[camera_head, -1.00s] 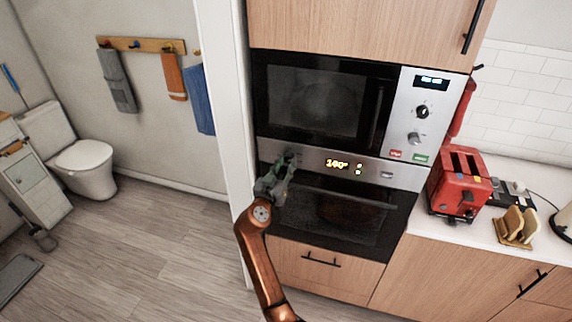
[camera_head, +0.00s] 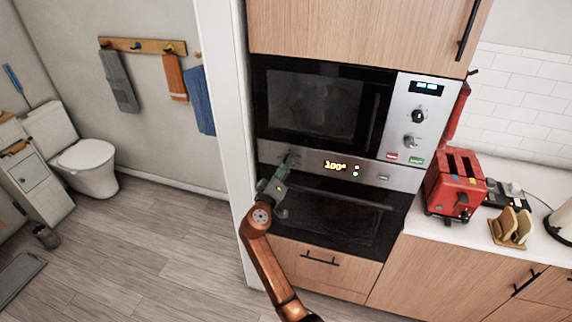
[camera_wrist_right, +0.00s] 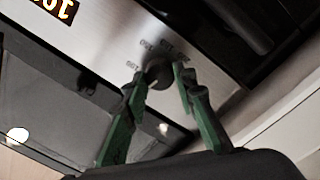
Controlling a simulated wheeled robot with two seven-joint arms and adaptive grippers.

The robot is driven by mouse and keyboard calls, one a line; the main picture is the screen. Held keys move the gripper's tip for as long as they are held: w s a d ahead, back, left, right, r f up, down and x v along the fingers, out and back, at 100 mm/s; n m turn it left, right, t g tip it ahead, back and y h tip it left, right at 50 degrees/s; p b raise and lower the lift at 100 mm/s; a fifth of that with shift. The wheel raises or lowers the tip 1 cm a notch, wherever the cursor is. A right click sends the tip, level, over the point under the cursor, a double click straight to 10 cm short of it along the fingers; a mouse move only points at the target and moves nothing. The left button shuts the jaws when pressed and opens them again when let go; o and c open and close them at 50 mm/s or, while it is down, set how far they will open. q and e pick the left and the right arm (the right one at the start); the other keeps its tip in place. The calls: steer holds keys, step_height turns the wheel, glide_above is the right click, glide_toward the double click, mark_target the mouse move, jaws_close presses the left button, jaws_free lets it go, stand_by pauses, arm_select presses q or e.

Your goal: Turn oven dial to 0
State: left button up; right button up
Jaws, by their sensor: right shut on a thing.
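The oven (camera_head: 330,205) is built in below the microwave, with a steel control panel (camera_head: 310,162) along its top. The panel's display (camera_head: 335,166) glows with a yellow number that looks like 100. The oven dial (camera_wrist_right: 157,72) is a dark round knob at the panel's left end, with printed numbers around it. My right gripper (camera_wrist_right: 163,77) is shut on the dial, one green finger on each side; in the head view the gripper (camera_head: 284,164) reaches up to the panel from below. The dial is mostly hidden there. My left gripper is not in view.
The microwave (camera_head: 318,102) sits directly above, with its own knobs at right. A white wall edge (camera_head: 222,110) stands close left of the oven. A red toaster (camera_head: 456,185) is on the counter at right. The floor at left is open.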

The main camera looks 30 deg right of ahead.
steer(key=shift+a+r+n+p, duration=0.1)
steer(key=shift+n+p, duration=0.5)
steer(key=shift+n, duration=0.7)
steer(key=o, duration=1)
steer(key=shift+w, duration=0.1)
steer(key=shift+o, duration=0.8)
steer(key=v, duration=1.2)
steer(key=shift+f, duration=0.2)
